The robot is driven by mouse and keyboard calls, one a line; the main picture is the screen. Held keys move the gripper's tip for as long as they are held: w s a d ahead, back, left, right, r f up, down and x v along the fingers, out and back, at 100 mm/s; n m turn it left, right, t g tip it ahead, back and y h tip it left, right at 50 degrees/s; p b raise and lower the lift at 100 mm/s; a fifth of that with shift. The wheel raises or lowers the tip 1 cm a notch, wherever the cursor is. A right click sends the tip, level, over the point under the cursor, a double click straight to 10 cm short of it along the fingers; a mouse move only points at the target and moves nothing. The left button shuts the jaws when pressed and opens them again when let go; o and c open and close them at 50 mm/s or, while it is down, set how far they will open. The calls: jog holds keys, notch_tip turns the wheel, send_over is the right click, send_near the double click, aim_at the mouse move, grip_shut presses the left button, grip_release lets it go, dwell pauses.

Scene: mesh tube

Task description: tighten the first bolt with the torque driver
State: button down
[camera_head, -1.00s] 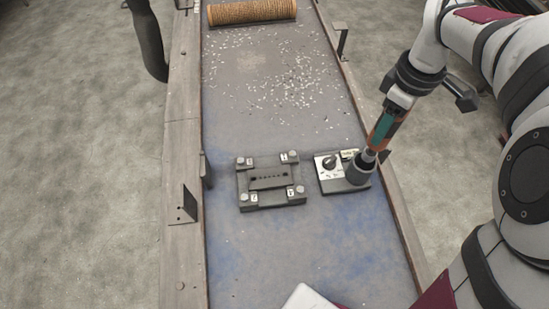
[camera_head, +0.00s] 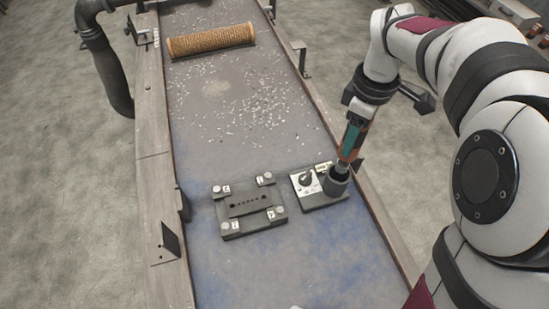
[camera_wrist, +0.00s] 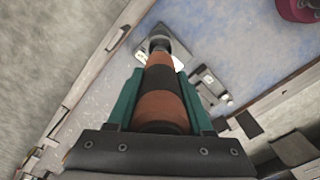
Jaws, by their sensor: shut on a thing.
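The torque driver (camera_wrist: 160,100) has an orange and black body and fills the middle of the wrist view. My gripper (camera_head: 351,142) has teal fingers, one on each side of the driver, and is shut on it. The driver stands slightly tilted, its lower end in or at the dark round holder (camera_head: 337,182) on a small panel; the tip is hidden. The dark block fixture (camera_head: 249,207) lies left of the panel, apart from the driver. Bolt heads show at its corners, including the back-right bolt (camera_head: 267,176) and front-right bolt (camera_head: 280,210). Small white labels sit beside them.
The panel (camera_head: 321,203) also carries a dark knob (camera_head: 305,179). A brown ridged roller (camera_head: 211,41) lies across the far end of the blue belt (camera_head: 300,260). White chips litter the belt's far half. Rails border the belt; its front part is clear.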

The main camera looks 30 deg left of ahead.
jog(key=s+a+n, duration=0.3)
jog(key=a, duration=0.5)
jog(key=s+a+n, duration=0.3)
jog(key=a, duration=0.5)
notch_tip(320, 180, down, 6)
jog(key=shift+f, duration=1.05)
dwell(2.0)
jog(key=shift+r, duration=0.15)
dwell(0.5)
jog(key=shift+r, duration=2.95)
